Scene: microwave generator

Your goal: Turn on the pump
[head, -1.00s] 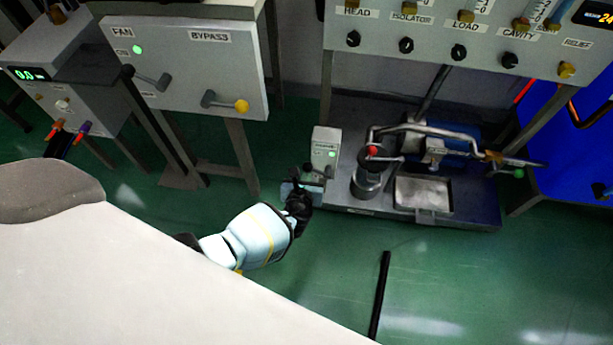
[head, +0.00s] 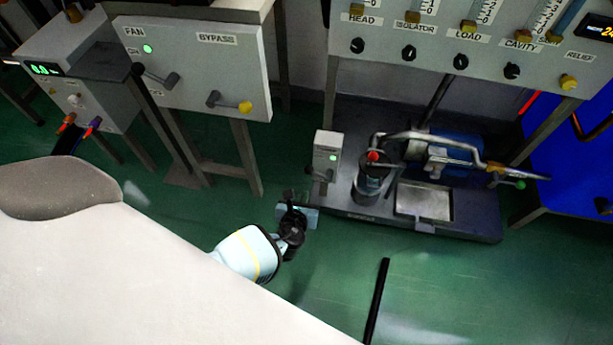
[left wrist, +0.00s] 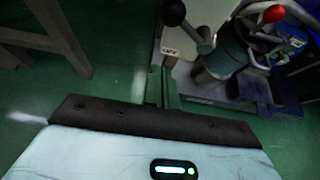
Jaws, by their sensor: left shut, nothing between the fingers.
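The pump unit stands on a dark base plate (head: 470,222) on the floor, with a blue motor (head: 455,150) and a dark cylinder with a red cap (head: 373,156). Its grey switch box (head: 327,150) at the left end shows a lit green light. A small lever sits low on the box; its exact angle is hard to read in the head view. My left gripper (head: 298,201) is shut and empty, just left of and below the box, apart from it. In the left wrist view, the lever's black knob (left wrist: 173,12) and an OFF label (left wrist: 170,52) show beyond the fingers (left wrist: 162,88). My right gripper is out of view.
A FAN and BYPASS panel (head: 195,65) stands at upper left. A gauge panel (head: 440,60) with several black knobs stands above the pump. A blue cabinet (head: 570,165) is at right. A black bar (head: 376,300) lies on the otherwise clear green floor in front.

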